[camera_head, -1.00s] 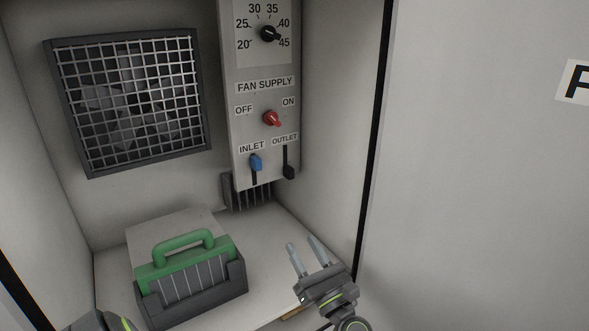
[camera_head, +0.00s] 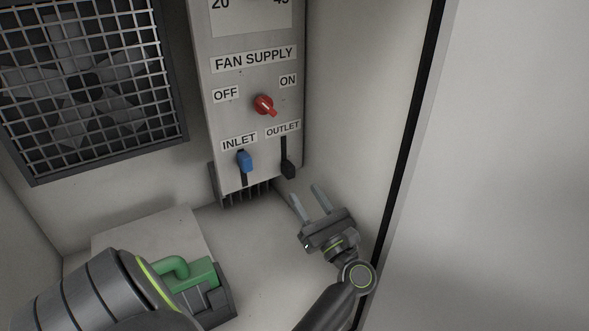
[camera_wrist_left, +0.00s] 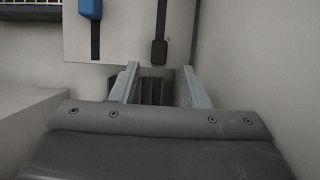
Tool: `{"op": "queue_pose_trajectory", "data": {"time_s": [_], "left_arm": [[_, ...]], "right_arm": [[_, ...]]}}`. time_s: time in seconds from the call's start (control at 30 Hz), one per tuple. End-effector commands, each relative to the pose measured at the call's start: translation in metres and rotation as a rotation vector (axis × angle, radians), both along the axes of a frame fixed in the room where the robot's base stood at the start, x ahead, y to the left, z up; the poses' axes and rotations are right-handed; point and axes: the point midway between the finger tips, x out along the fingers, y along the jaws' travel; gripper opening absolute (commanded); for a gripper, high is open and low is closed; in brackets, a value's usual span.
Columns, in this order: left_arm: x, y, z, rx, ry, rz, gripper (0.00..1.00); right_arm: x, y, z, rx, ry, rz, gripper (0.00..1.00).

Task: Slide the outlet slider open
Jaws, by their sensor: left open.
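The outlet slider (camera_head: 288,170) is a black knob at the lower end of a dark vertical slot under the OUTLET label (camera_head: 283,129). My left gripper (camera_head: 306,193) is open and empty, just below and to the right of the slider, fingers pointing up toward the panel. I see no contact between fingers and knob. My right gripper is not in view.
The blue inlet slider (camera_head: 244,161) is just left of the outlet one. Above are a red fan supply switch (camera_head: 264,105) and a fan grille (camera_head: 85,85). A green-handled box (camera_head: 200,275) is partly hidden behind my arm. A side wall (camera_head: 365,120) stands close on the right.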

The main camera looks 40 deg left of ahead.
Motion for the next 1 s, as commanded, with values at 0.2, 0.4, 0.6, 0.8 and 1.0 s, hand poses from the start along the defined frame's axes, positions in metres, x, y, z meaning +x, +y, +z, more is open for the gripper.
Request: {"op": "queue_pose_trajectory", "data": {"time_s": [0.2, 0.4, 0.6, 0.8, 1.0], "left_arm": [[0.008, 0.028, 0.017, 0.005, -0.001, 0.000, 0.42], [0.015, 0.050, 0.025, 0.004, 0.001, 0.000, 0.42], [0.017, 0.060, 0.027, 0.000, 0.001, 0.000, 0.42], [0.017, 0.060, 0.026, 0.000, 0.000, 0.000, 0.42], [0.018, 0.060, 0.026, 0.000, 0.000, 0.000, 0.21]], "right_arm": [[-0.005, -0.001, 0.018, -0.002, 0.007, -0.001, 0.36], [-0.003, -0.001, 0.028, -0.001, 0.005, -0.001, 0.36], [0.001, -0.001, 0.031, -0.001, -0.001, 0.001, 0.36], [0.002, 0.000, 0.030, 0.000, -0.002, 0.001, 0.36], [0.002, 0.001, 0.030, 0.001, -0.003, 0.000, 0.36]]}}
